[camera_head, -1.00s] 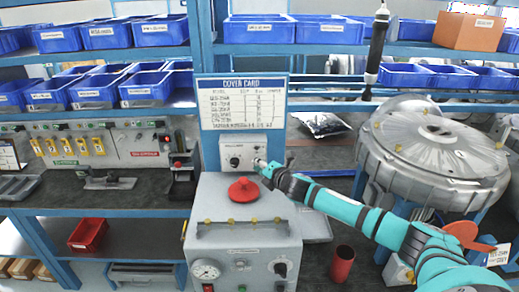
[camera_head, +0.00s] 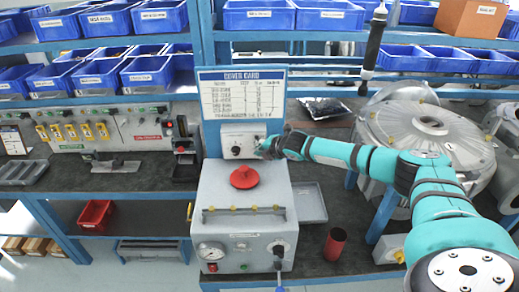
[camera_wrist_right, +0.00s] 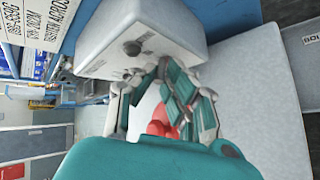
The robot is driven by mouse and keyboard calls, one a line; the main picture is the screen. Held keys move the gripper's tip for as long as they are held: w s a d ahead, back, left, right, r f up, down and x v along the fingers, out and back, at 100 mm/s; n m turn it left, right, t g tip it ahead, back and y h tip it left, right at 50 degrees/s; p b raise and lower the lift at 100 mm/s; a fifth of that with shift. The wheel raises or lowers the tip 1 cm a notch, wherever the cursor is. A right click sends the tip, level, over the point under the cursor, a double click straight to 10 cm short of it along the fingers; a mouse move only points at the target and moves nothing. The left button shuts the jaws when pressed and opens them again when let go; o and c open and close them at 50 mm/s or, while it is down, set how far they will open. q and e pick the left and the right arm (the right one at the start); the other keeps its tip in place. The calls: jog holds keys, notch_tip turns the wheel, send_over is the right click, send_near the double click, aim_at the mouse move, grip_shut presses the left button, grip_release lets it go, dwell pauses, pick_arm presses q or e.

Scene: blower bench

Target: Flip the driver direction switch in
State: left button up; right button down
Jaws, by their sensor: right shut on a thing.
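The driver control box (camera_head: 237,146) is a light grey box under the cover card, with a dark knob on its face. It also shows in the right wrist view (camera_wrist_right: 160,22), with its black knob (camera_wrist_right: 132,47). My right gripper (camera_head: 262,148) is at the right part of the box's face. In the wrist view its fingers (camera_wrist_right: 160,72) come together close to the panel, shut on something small. The direction switch itself is hidden by the fingers, so I cannot tell its position. My left gripper is not in view.
A grey machine (camera_head: 222,190) with a red cap (camera_head: 244,177) stands just below the box. The cover card (camera_head: 242,98) rises above it. A dark driver (camera_head: 374,42) hangs at upper right. A large metal blower housing (camera_head: 425,140) fills the right side.

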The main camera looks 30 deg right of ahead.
jog(key=shift+r, duration=0.1)
dwell(0.3)
jog(key=c, duration=1.7)
grip_release()
jog(key=v, duration=1.2)
